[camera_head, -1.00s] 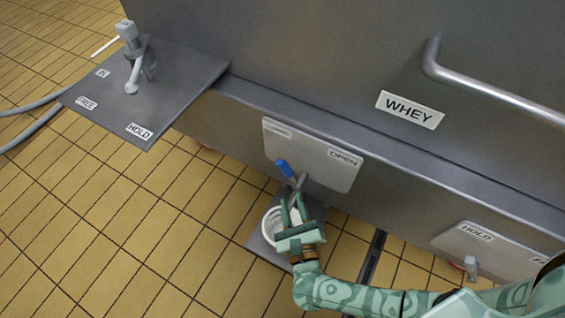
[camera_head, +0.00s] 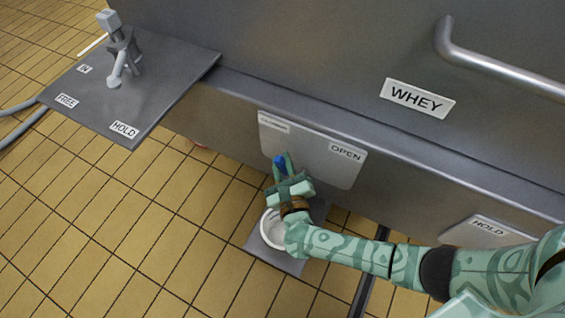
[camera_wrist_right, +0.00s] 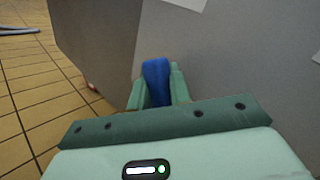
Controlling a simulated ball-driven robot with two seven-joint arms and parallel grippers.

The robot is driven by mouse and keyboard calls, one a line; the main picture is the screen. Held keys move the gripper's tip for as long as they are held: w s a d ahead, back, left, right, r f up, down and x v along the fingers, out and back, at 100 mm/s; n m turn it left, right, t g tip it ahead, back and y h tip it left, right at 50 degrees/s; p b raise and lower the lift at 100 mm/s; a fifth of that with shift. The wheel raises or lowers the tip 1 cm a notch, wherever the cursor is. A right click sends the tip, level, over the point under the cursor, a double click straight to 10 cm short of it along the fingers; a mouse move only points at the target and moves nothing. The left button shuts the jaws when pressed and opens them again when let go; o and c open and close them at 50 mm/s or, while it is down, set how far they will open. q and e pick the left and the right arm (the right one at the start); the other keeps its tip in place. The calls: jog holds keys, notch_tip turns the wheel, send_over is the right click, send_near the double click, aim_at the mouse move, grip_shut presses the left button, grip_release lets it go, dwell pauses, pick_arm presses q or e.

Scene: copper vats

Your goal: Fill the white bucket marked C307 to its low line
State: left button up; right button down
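The white bucket (camera_head: 271,228) stands on a grey plate (camera_head: 257,250) on the floor below the vat; my right arm hides part of it, and no marking or line on it can be read. The blue valve handle (camera_head: 279,161) is in front of a pale panel (camera_head: 319,158) whose right end reads OPEN. My right gripper (camera_head: 283,172) is at the handle. In the right wrist view the blue handle (camera_wrist_right: 156,80) sits between the two green fingers (camera_wrist_right: 157,88), which lie close along both its sides. My left gripper is not in view.
The grey vat wall (camera_head: 300,50) carries a WHEY sign (camera_head: 417,98) and a metal rail (camera_head: 500,75). A shelf (camera_head: 160,85) at upper left holds a grey clamp-like fitting (camera_head: 121,50). Tiled floor lies open at left.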

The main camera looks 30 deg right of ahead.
jog(key=shift+s, duration=0.1)
jog(key=s+m+t, duration=0.1)
jog(key=s+d+r+m+t+h, duration=0.1)
jog(key=m, duration=0.1)
jog(key=shift+d+m, duration=0.25)
jog(key=shift+m, duration=0.05)
jog(key=shift+s+d+r+m+t+h, duration=0.1)
jog(key=shift+s+d+m+t+h, duration=0.3)
jog(key=shift+m, duration=0.35)
jog(key=shift+s+d+f+m+t+h, duration=0.15)
jog(key=shift+s+m+h, duration=0.1)
jog(key=shift+m+h, duration=0.4)
jog(key=shift+s+d+r+m+t+h, duration=0.15)
jog(key=shift+s+d+m+t+h, duration=0.15)
jog(key=shift+m, duration=0.5)
jog(key=shift+a, duration=0.1)
jog(key=c, duration=1.6)
grip_release()
jog(key=shift+o, duration=0.2)
